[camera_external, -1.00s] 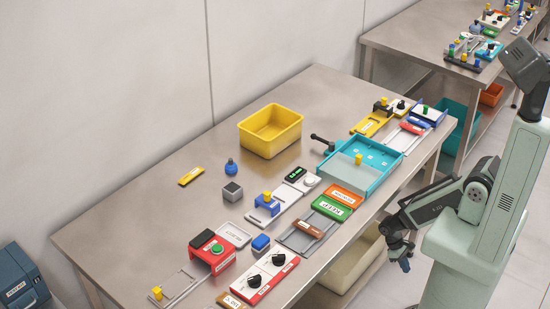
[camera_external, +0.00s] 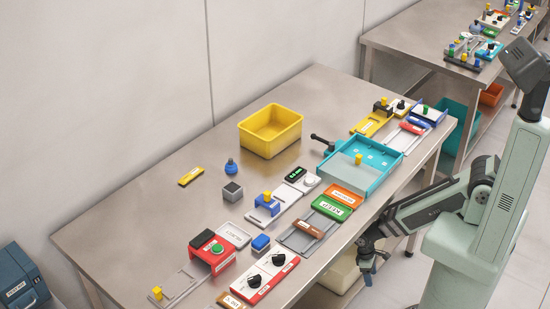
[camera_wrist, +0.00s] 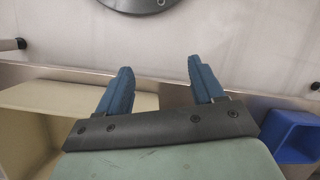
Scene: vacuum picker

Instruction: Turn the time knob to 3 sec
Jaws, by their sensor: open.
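A red and white panel (camera_external: 262,285) with two black knobs lies at the front edge of the steel table. One knob (camera_external: 254,281) is at the lower left and the other knob (camera_external: 278,260) at the upper right. I cannot read their labels or settings, so I cannot tell which is the time knob. My gripper (camera_external: 368,268) hangs off the table's front edge, to the right of the panel and apart from it. In the wrist view my gripper (camera_wrist: 161,85) is open, with two blue fingers spread and nothing between them. No knob shows clearly there.
A brown tray piece (camera_external: 231,300) lies in front. A teal tray (camera_external: 378,160) and yellow bin (camera_external: 270,131) are farther back. A beige bin (camera_wrist: 25,125) is below the table.

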